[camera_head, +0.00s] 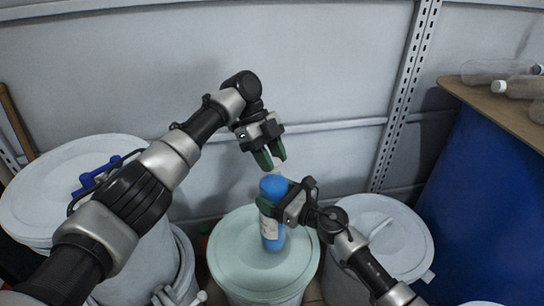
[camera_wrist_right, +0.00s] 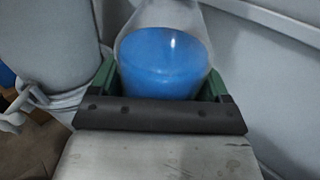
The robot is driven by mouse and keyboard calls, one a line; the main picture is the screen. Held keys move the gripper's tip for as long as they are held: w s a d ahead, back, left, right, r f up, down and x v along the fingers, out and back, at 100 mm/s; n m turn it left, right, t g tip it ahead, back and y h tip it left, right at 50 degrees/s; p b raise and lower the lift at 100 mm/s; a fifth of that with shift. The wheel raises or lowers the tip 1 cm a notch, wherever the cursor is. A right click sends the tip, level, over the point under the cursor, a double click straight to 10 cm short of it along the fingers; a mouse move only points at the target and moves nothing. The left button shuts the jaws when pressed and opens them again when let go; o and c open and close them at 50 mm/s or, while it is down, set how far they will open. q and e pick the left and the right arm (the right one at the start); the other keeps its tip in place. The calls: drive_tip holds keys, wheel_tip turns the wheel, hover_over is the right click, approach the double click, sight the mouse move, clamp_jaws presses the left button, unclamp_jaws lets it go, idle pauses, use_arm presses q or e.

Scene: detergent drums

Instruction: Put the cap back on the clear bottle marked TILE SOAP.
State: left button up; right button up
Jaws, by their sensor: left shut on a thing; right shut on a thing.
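The clear bottle (camera_head: 270,232) holds blue liquid and has a pale label whose words are too small to read. It stands upright on a pale green drum lid (camera_head: 234,262). My right gripper (camera_head: 279,206) is shut around its body; the right wrist view shows the bottle (camera_wrist_right: 162,62) between green fingers. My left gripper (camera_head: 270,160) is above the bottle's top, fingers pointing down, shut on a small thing. It is likely the cap, mostly hidden between the fingertips. The bottle's neck is faint, and I cannot tell whether the cap touches it.
A white drum (camera_head: 385,235) stands to the right and a larger one (camera_head: 60,170) to the left, with blue handles on its lid. A blue drum (camera_head: 480,200) at far right carries a brown board (camera_head: 500,104) with several clear bottles. A wall and metal post stand behind.

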use_arm(q)
drive_tip(key=shift+d+f+m+g+y, duration=0.2)
drive_tip(key=shift+m+g+y, duration=0.35)
drive_tip(key=shift+m, duration=0.65)
drive_tip(key=o, duration=0.9)
drive_tip(key=shift+w+d, duration=0.1)
drive_tip(key=shift+d, duration=0.05)
drive_tip(key=shift+c, duration=0.2)
drive_tip(key=shift+r, duration=0.15)
drive_tip(key=shift+r, duration=2.25)
drive_tip(key=shift+c, duration=0.2)
